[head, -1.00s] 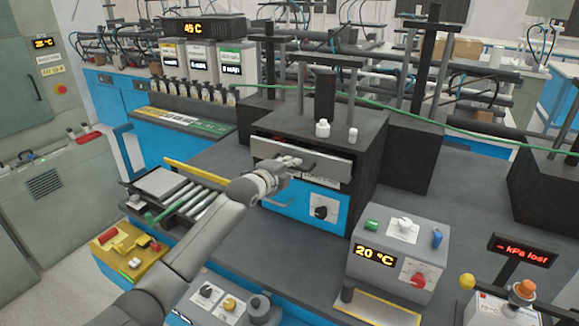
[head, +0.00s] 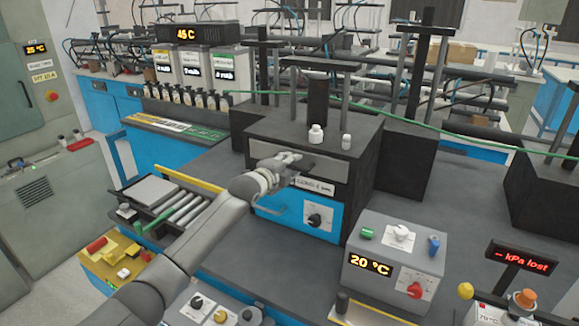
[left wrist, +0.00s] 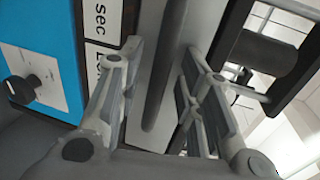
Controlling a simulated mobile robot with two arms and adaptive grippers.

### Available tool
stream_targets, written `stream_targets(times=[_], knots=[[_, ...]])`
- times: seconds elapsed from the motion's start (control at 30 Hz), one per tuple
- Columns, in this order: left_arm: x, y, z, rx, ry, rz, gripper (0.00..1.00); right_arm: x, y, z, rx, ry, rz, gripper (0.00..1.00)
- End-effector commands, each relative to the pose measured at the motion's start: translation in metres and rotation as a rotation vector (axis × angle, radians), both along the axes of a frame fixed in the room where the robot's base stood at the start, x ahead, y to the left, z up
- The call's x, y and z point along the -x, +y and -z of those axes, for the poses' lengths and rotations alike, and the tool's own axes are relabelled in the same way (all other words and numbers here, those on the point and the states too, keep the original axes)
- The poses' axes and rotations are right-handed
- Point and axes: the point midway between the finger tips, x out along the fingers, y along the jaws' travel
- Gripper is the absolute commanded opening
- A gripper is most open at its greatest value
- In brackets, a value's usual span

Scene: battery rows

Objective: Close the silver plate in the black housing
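The black housing (head: 368,150) stands on the dark bench near the middle of the head view. Its silver plate (head: 330,167) lies across the upper front, above a white label and a blue panel, looking close to flush with the front. My left gripper (head: 294,160) is in front of the plate and hides part of it. In the left wrist view the fingers (left wrist: 161,52) are apart, with the grey plate face (left wrist: 150,85) showing between them. Whether they touch it I cannot tell. My right gripper is out of view.
Two white bottles (head: 316,134) stand on top of the housing. A grey 20 °C unit (head: 395,250) is at right front. A roller tray (head: 185,208) lies left of my arm. A green hose (head: 455,131) runs behind.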

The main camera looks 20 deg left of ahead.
Motion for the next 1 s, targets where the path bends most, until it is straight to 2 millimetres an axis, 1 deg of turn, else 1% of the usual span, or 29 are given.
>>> stream_targets(times=[0.27, 0.43, 0.57, 1.0], knots=[[0.002, 0.0, 0.001, 0.0, 0.002, 0.0, 0.34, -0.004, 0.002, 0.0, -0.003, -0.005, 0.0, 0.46], [0.013, 0.002, -0.001, -0.002, 0.002, 0.0, 0.34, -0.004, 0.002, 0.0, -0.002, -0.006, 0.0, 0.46], [0.03, 0.003, -0.004, -0.004, 0.002, 0.001, 0.34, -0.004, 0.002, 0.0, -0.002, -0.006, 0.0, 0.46], [0.095, 0.008, -0.019, -0.003, 0.002, 0.001, 0.34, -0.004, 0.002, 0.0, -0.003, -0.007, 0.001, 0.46]])
